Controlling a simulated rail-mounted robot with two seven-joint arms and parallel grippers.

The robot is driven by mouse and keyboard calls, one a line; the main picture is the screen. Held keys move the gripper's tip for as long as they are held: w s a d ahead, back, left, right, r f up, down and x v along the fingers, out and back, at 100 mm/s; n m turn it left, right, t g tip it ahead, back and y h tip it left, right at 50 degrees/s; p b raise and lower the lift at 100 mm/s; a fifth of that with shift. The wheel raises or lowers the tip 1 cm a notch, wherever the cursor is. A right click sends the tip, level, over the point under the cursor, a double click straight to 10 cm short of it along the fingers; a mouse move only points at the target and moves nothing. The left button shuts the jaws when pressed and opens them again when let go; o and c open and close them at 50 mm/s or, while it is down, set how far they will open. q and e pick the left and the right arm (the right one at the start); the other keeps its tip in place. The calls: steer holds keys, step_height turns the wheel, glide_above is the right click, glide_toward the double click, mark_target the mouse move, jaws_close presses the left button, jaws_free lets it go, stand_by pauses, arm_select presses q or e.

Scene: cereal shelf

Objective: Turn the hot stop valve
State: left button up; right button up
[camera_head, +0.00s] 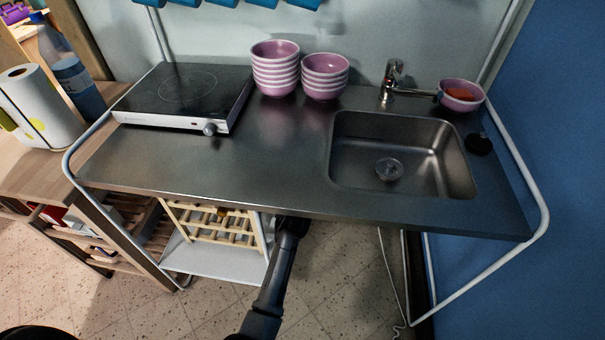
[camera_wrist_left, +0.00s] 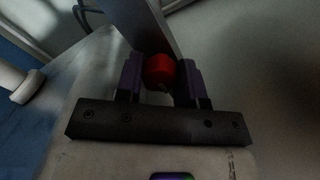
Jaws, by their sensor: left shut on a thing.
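The red round knob (camera_wrist_left: 158,72) of the hot stop valve shows in the left wrist view. It sits between the two dark fingers of my left gripper (camera_wrist_left: 161,76), which is shut on it. In the head view, one of my arms reaches from the bottom middle to beneath the front edge of the counter. Its gripper and the valve are hidden under the counter there. My right gripper is in neither view.
The metal counter (camera_head: 265,150) holds a black cooktop (camera_head: 187,88), two stacks of pink bowls (camera_head: 275,72), a sink (camera_head: 395,165) and a faucet (camera_head: 391,82). A wooden rack (camera_head: 215,225) stands under it. A white pole frame (camera_head: 470,275) is at right.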

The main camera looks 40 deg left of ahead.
arm_select(q)
steer(key=o, duration=0.9)
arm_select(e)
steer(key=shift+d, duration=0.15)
